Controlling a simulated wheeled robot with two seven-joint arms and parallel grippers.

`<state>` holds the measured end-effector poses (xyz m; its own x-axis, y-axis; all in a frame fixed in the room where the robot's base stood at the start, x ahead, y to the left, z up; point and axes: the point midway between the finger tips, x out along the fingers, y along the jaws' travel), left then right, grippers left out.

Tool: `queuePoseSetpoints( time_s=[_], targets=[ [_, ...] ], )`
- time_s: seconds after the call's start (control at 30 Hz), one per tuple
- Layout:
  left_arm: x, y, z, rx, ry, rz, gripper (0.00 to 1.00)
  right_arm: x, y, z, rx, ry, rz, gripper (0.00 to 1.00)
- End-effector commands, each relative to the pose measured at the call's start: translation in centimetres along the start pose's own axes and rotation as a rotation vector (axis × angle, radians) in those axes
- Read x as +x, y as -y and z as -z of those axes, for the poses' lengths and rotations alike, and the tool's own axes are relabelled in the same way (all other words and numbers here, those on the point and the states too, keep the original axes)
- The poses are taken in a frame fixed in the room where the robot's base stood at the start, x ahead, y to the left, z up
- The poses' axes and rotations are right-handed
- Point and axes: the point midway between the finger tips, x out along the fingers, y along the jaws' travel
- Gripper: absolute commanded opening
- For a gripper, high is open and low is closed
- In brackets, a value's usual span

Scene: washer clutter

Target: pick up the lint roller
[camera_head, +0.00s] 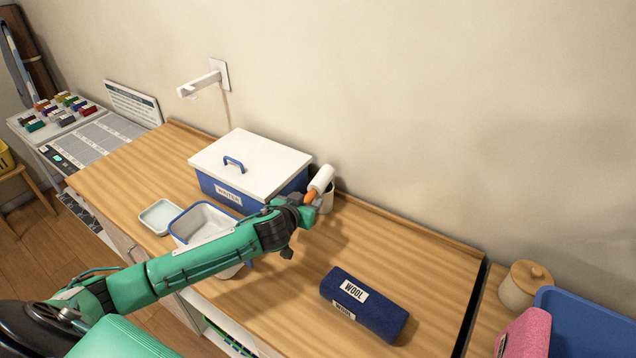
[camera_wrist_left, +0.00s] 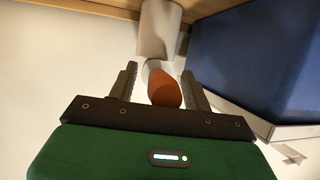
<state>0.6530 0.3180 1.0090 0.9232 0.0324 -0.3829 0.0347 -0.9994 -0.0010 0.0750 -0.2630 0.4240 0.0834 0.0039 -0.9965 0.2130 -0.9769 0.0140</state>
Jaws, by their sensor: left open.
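My left gripper (camera_head: 298,208) is at the handle. In the left wrist view, the orange handle (camera_wrist_left: 164,88) lies between the two spread fingers of the left gripper (camera_wrist_left: 160,70), with gaps at both sides. The lower part of the roller is partly hidden in the head view. My right gripper is out of view.
The blue box (camera_head: 217,188) with a white lid stands close beside my gripper. An open tray (camera_head: 178,236) and a small dish (camera_head: 160,217) lie left. A dark blue WOOL bundle (camera_head: 364,303) lies front right; the wood between is clear. A wall arm (camera_head: 200,84) hangs above.

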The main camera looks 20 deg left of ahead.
Motion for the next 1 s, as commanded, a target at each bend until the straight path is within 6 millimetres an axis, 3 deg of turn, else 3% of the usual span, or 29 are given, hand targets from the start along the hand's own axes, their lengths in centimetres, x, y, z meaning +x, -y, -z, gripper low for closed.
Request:
queuePoseSetpoints(
  time_s=[0.27,0.5,0.8,1.0],
  targets=[
    [0.2,0.0,0.0,0.000,0.000,0.000,0.48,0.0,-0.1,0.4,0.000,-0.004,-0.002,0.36],
    [0.2,0.0,0.0,0.000,0.000,0.000,0.01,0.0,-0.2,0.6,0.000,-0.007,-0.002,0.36],
    [0.1,0.0,0.1,0.000,-0.001,0.000,0.00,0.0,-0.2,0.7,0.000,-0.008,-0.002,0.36],
    [-0.4,0.0,1.5,-0.001,-0.004,0.000,0.00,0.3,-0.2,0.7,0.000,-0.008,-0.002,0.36]
  ],
)
